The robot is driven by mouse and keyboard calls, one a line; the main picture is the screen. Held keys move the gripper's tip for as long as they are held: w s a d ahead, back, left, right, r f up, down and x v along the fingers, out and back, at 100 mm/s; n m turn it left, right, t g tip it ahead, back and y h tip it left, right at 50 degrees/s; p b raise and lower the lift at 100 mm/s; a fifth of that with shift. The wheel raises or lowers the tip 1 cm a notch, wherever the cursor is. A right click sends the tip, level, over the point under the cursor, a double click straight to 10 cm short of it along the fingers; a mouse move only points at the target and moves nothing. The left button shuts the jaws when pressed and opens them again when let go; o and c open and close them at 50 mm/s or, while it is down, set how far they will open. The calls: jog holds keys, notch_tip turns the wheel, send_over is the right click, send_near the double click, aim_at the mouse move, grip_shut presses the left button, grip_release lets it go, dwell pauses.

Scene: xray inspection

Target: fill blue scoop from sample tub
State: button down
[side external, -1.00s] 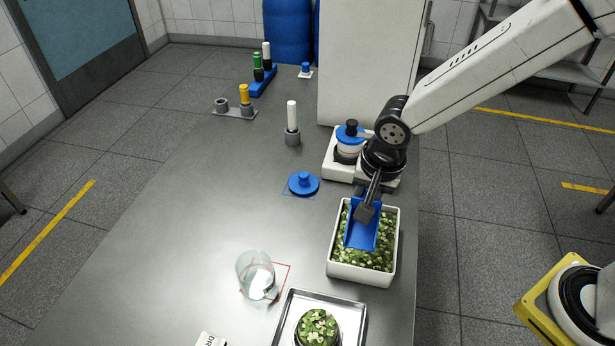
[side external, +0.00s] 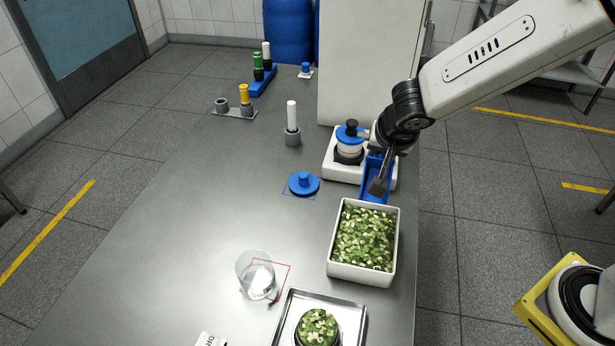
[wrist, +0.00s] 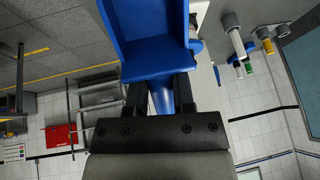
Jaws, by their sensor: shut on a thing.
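The blue scoop (side external: 374,182) is held by my gripper (side external: 379,184), which is shut on its handle. In the side view the scoop hangs above the far edge of the sample tub, near the white device. In the wrist view the scoop (wrist: 150,38) fills the top middle, its handle between the fingers of my gripper (wrist: 160,98). The visible part of its tray shows no pieces, but I cannot see all of the inside. The sample tub (side external: 362,277) is a white rectangular container full of chopped green and pale pieces.
A metal tray (side external: 284,322) with a round dish of green pieces (side external: 318,326) lies nearer the camera. A clear beaker (side external: 256,276) stands left of the tub, and a blue lid (side external: 303,183) lies behind it. A white device (side external: 336,168) stands behind the tub. The table's left middle is clear.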

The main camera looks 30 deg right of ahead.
jog(key=shift+f, duration=0.2)
jog(key=shift+f, duration=4.1)
jog(key=shift+f, duration=0.5)
jog(key=shift+s+a, duration=0.7)
dwell(2.5)
